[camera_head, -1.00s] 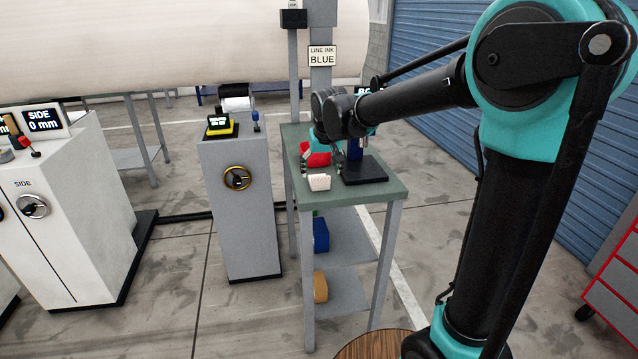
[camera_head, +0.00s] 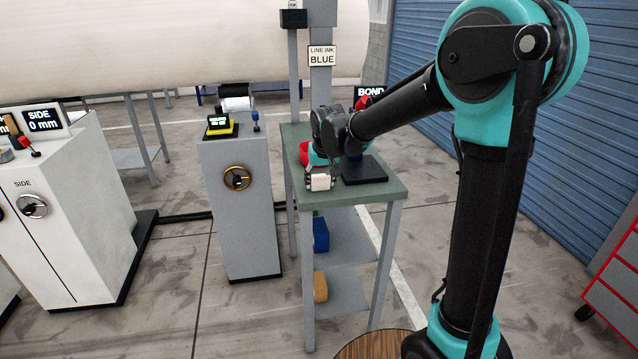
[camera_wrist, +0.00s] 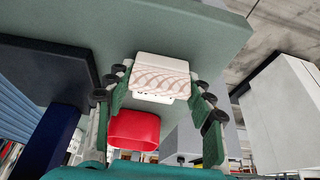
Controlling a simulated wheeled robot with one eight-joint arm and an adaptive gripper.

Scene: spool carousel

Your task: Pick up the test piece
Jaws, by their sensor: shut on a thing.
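The test piece (camera_head: 320,182) is a small pale block with a ridged, patterned face. It is at the front left of the green-topped table (camera_head: 385,193). My gripper (camera_head: 319,178) reaches down to it from behind. In the wrist view the test piece (camera_wrist: 160,76) sits between the two green fingers of my gripper (camera_wrist: 158,84), which are shut on its two sides. I cannot tell whether the piece still touches the tabletop.
A black plate (camera_head: 363,171) lies on the table just right of the piece, with a dark blue upright part (camera_wrist: 52,142) by it. A red container (camera_wrist: 134,130) stands behind the piece. A grey cabinet (camera_head: 240,215) stands left of the table.

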